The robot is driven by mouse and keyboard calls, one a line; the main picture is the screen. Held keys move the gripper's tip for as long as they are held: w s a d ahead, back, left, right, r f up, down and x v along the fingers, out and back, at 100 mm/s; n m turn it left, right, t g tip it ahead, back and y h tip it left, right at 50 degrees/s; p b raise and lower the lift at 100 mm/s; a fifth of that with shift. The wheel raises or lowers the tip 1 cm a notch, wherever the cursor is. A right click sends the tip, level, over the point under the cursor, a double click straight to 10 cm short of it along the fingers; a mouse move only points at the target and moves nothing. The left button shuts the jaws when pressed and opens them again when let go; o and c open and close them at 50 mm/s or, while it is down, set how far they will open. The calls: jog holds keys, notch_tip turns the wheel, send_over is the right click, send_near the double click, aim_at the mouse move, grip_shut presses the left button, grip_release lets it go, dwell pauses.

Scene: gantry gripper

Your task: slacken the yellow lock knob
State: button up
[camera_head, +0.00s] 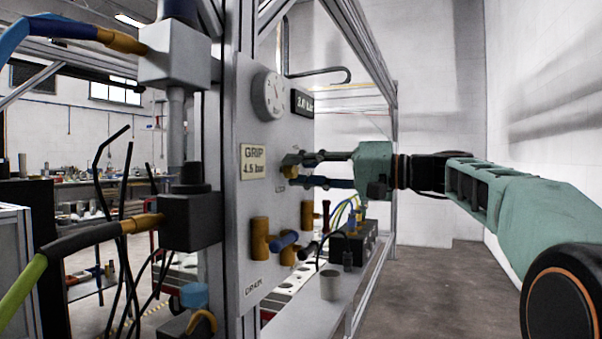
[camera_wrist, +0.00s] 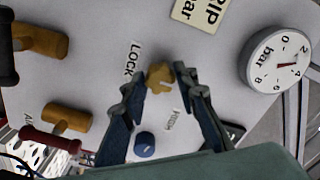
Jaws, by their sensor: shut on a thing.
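The yellow lock knob (camera_wrist: 159,77) sits on the grey panel (camera_wrist: 110,60), right of the printed word LOCK in the wrist view. My gripper (camera_wrist: 160,82) has one finger on each side of it and is shut on it. In the head view the knob (camera_head: 290,172) shows at the panel face, partly covered by the fingers of my gripper (camera_head: 291,163). My arm reaches in from the right. The fingers hide the knob's sides, so its exact contact is hard to see.
A blue knob (camera_wrist: 145,145) lies between the fingers' lower parts in the wrist view. A round gauge (camera_head: 268,95) and a GRIP 4.5 bar label (camera_head: 254,162) are on the panel. Brown valve fittings (camera_head: 260,238) stick out lower down. A grey cup (camera_head: 330,285) stands on the ledge.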

jog(key=o, duration=1.1)
jog(key=shift+o, duration=0.2)
jog(key=v, duration=1.2)
